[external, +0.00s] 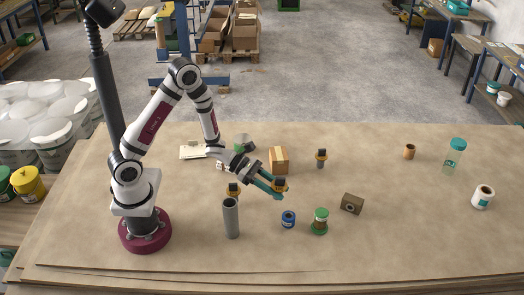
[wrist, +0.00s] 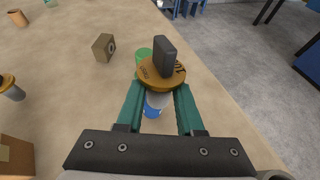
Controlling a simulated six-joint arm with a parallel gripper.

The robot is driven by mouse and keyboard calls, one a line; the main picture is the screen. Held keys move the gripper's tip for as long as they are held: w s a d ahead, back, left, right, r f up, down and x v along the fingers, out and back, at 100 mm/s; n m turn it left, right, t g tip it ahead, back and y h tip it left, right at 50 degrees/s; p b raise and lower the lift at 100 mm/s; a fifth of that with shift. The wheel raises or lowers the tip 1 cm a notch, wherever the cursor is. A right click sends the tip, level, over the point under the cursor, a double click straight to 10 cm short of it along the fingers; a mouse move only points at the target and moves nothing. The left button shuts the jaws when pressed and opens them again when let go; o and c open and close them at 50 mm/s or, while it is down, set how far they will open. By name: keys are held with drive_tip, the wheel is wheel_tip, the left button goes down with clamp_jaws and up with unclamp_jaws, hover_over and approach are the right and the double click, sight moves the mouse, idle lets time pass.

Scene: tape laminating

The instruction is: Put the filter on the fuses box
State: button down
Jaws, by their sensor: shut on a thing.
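My gripper (external: 275,189) is shut on a small grey cylinder with a brass-coloured round cap (external: 280,185) and black knob, held upright above the table. In the wrist view its cap (wrist: 160,73) shows between the teal fingers (wrist: 158,95). Two similar capped pieces stand on the table, one beyond the cardboard box (external: 321,157) and one behind the grey tube (external: 233,189). A cardboard box (external: 278,161) stands behind my gripper. A small brown box with a round grey hole (external: 352,204) sits to the right. No label shows which is the filter or the fuses box.
A brown cup (external: 409,151), teal-lidded bottle (external: 454,155) and white roll (external: 482,196) stand at the right. The table's front right is clear.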

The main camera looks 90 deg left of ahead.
drive_tip(key=w+a+r+n+t+y, duration=0.1)
drive_tip(key=a+r+n+y, duration=0.15)
drive_tip(key=a, duration=0.45)
drive_tip(key=w+a+r+n+t+y, duration=0.2)
drive_tip(key=a+r+y, duration=0.15)
drive_tip(key=a, duration=0.45)
hover_over(278, 153)
drive_tip(key=shift+n, duration=0.25)
wheel_tip(278, 153, down, 6)
drive_tip(key=shift+d+r, duration=0.1)
drive_tip(key=shift+d, duration=0.05)
drive_tip(key=shift+f, duration=2)
drive_tip(key=shift+f, duration=0.15)
drive_tip(key=c, duration=0.5)
unclamp_jaws()
drive_tip(key=shift+c, duration=0.2)
